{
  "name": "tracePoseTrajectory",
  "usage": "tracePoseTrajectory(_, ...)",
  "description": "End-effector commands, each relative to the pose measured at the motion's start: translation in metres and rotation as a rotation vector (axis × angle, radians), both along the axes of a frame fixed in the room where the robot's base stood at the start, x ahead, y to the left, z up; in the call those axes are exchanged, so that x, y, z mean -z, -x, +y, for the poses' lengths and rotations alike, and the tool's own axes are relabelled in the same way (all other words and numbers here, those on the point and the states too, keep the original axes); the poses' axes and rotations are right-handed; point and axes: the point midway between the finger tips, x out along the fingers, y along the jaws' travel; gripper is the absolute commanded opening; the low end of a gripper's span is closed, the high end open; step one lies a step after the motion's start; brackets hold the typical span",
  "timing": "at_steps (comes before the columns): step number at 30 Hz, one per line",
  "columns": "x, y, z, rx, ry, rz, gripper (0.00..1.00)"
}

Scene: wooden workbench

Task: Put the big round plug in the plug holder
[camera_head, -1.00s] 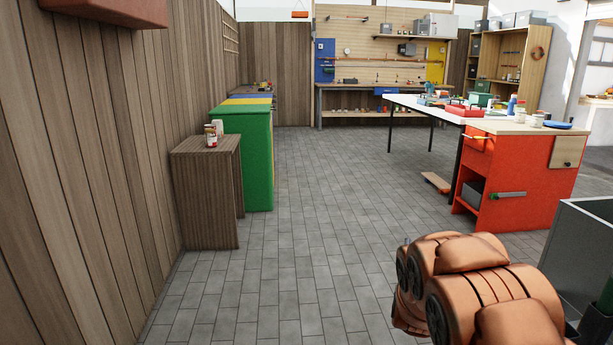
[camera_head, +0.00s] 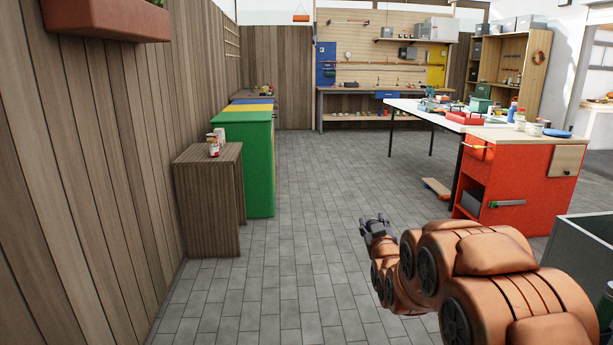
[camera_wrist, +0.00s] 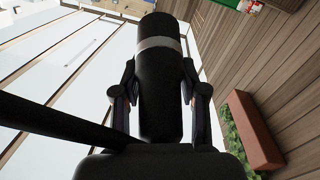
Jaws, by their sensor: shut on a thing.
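My gripper (camera_head: 375,226) is at the end of my orange arm, held out over the open floor in the head view. In the wrist view my gripper (camera_wrist: 160,85) has one finger on each side of a thick black cylinder with a grey band, which I take for the big round plug (camera_wrist: 160,100). The plug lies lengthwise between the fingers, and its far end sticks out past the fingertips. It is too small to make out in the head view. I cannot pick out the plug holder in either view.
A wooden cabinet (camera_head: 208,205) with small jars and a green cabinet (camera_head: 260,165) stand along the left wall. A red workbench (camera_head: 520,185) and a white table (camera_head: 425,112) are at the right. A grey bin (camera_head: 585,250) is near my arm. The middle floor is clear.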

Motion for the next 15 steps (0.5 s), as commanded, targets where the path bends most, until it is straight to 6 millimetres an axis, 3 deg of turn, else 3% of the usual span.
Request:
tracePoseTrajectory(1, -0.015, 0.0, 0.0, 0.0, 0.0, -0.001, 0.0)
tracePoseTrajectory(15, -0.081, 0.0, 0.0, 0.001, 0.0, 0.0, 0.0)
